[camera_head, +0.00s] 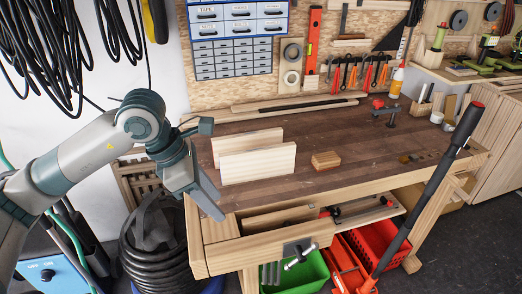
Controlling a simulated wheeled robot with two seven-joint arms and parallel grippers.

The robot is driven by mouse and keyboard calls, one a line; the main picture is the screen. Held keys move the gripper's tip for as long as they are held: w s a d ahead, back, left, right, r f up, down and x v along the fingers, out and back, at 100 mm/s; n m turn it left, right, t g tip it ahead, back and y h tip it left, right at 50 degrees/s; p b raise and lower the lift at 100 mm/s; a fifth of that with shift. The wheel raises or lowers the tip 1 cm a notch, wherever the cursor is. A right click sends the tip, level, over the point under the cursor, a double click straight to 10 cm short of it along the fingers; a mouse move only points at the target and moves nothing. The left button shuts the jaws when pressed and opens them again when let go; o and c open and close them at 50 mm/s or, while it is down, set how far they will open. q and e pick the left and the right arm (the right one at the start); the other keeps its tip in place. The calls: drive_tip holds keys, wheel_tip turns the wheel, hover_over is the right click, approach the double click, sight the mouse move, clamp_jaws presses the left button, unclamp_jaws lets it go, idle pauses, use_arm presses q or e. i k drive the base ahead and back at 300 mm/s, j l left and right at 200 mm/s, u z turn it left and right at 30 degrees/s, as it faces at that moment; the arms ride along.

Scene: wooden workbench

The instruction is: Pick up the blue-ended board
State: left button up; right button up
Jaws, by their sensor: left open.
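Two pale wooden boards stand on edge on the brown workbench (345,135), one behind the other. The front board (258,163) partly hides the rear board (240,140). No blue end shows on either board, so I cannot tell which is the blue-ended one. My left gripper (211,168) is open and empty, its two fingers spread apart just left of the boards' left ends. Whether it touches them is not clear. My right gripper is not in view.
A small brown wood block (326,160) lies right of the boards. A long dark bar with a red tip (440,165) slants across the right front. Bench space right of the block is mostly clear.

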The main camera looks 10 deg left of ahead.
sight(246, 164)
drive_tip(key=i, duration=1.1)
